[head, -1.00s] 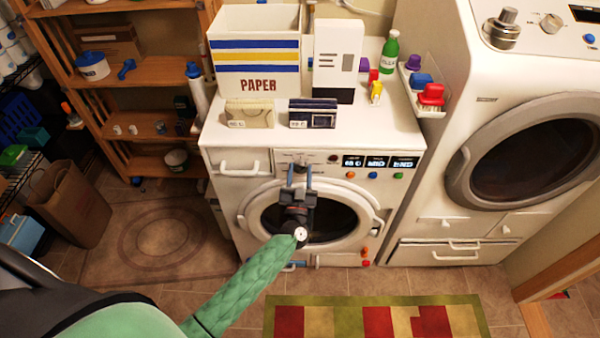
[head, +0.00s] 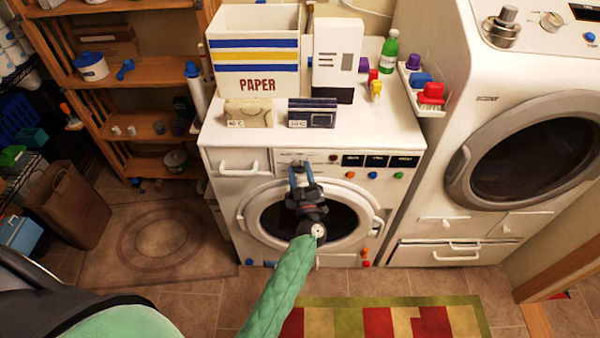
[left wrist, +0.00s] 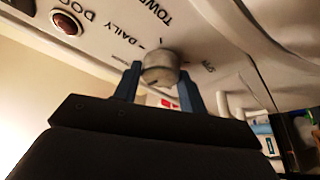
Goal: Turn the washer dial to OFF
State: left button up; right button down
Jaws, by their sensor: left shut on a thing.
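The white washer (head: 375,130) stands ahead, with its control panel above the round door. My left gripper (head: 299,170) is at the panel, its blue fingers closed on the washer dial. The left wrist view shows the grey metal dial (left wrist: 161,68) between the two fingertips (left wrist: 160,80). Panel lettering reads "DAILY" and "TOWEL", with part of another label to the right of the dial. No OFF mark is legible, and I cannot tell the dial's exact setting. The panel displays (head: 377,161) are dark with small labels. My right gripper is out of view.
A PAPER bin (head: 257,60), a white box (head: 337,55) and a green bottle (head: 390,48) stand on the washer. Another front-loading machine (head: 465,75) is at the right. A wooden shelf (head: 150,75) is at the left. A striped rug (head: 385,318) lies in front.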

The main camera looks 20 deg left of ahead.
pick_arm(q)
jog(key=shift+n+y, duration=0.4)
jog(key=shift+n, duration=0.1)
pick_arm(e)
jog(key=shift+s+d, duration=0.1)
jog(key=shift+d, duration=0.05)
pick_arm(q)
jog(key=shift+g, duration=0.3)
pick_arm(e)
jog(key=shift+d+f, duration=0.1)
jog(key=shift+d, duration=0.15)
pick_arm(q)
jog(key=o, duration=1)
jog(key=shift+c, duration=0.2)
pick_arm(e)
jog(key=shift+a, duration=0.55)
